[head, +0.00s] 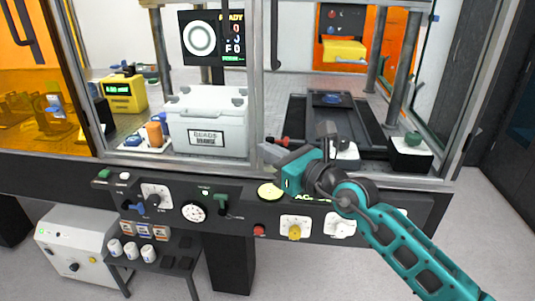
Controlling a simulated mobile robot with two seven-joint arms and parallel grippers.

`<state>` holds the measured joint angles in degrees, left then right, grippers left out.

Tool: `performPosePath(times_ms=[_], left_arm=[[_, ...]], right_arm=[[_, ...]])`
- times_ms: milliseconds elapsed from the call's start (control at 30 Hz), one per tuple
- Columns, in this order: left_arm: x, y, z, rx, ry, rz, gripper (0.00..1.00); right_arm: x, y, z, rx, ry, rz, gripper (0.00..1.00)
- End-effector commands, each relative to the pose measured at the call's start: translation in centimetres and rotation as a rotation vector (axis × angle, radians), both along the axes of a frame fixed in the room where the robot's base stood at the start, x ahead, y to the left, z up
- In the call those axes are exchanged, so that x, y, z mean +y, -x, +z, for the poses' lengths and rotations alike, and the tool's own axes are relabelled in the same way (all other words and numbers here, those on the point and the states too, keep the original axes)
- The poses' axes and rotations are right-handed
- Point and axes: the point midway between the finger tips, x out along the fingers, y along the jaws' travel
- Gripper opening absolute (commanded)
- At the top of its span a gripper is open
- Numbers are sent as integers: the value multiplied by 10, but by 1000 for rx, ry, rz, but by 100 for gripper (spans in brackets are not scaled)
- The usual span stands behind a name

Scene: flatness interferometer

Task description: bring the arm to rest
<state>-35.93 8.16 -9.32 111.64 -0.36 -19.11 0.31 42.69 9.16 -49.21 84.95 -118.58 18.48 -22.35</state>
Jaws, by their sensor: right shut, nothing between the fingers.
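My right arm comes in from the lower right, teal and black, and reaches across the front of the control panel (170,205). My right gripper (272,148) is at its end, pointing left and slightly up, in front of the lower frame of the glazed enclosure. Its fingers are shut with nothing seen between them. Whether it touches the frame or panel, I cannot tell. The arm hides part of the panel's right half. My left gripper does not show.
Behind the frame stand a white lidded box (207,108) and a display (213,38). A small shelf with white cups (131,250) sits below left.

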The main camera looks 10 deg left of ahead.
Motion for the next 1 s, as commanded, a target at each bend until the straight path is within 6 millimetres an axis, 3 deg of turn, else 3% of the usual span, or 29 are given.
performPosePath(times_ms=[367, 567, 767, 867, 1000], left_arm=[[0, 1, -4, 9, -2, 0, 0], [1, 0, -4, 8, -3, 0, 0], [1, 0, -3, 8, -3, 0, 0], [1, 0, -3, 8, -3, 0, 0], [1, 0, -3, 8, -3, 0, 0]], right_arm=[[-4, 30, -1, 14, -15, -3, 0], [-18, 46, -17, 257, -278, 6, 0], [-67, 60, -48, 688, -783, -54, 0], [-99, 65, -73, 893, -1039, -120, 0], [-150, 79, -121, 1160, -1398, -249, 0]])
